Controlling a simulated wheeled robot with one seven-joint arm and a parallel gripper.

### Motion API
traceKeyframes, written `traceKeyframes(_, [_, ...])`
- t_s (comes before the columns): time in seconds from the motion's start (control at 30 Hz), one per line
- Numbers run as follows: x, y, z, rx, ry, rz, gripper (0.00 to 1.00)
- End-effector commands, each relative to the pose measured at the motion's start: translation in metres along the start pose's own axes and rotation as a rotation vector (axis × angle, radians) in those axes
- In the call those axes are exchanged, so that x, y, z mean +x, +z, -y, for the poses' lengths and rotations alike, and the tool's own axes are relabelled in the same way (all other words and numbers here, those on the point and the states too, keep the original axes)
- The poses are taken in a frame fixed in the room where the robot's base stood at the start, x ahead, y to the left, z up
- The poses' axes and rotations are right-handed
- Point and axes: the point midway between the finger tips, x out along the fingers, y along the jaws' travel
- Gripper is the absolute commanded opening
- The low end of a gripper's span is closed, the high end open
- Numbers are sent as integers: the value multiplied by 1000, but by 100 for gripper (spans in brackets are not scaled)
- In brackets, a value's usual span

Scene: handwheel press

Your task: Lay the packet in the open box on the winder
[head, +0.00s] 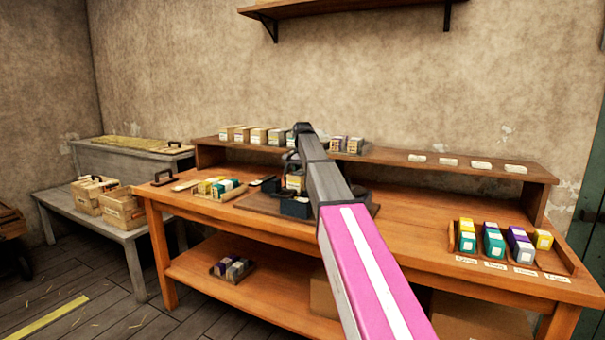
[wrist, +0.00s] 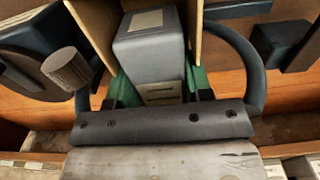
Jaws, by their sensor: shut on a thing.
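In the wrist view my gripper (wrist: 160,94) is shut on a grey packet (wrist: 148,58) with a pale label on top and a striped label on its near face. Tan upright panels stand on both sides of the packet, with green surfaces lower down; I cannot tell whether these belong to the open box. The winder shows a dark wheel with a wooden knob (wrist: 66,70) at left and a dark curved bar at right. In the head view the arm partly covers the winder area on the bench, and the packet's seating cannot be told there.
The wooden bench (head: 405,243) carries a rack of coloured packets (head: 494,240) at right and a tray of packets (head: 219,188) at left. A raised shelf (head: 450,172) runs along the back. Wooden crates (head: 122,208) stand on a grey side table. A dark blue box (head: 295,208) sits mid-bench.

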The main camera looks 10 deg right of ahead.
Motion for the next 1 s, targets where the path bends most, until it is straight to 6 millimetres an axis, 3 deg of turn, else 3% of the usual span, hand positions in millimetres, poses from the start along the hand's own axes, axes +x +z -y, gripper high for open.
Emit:
traceKeyframes(0.27, [1,0,0,0,0,0,15])
traceKeyframes(0.3, [1,0,0,0,0,0,59])
traceKeyframes(0.37, [1,0,0,0,0,0,76])
traceKeyframes(1.0, [-2,0,0,0,0,0,76])
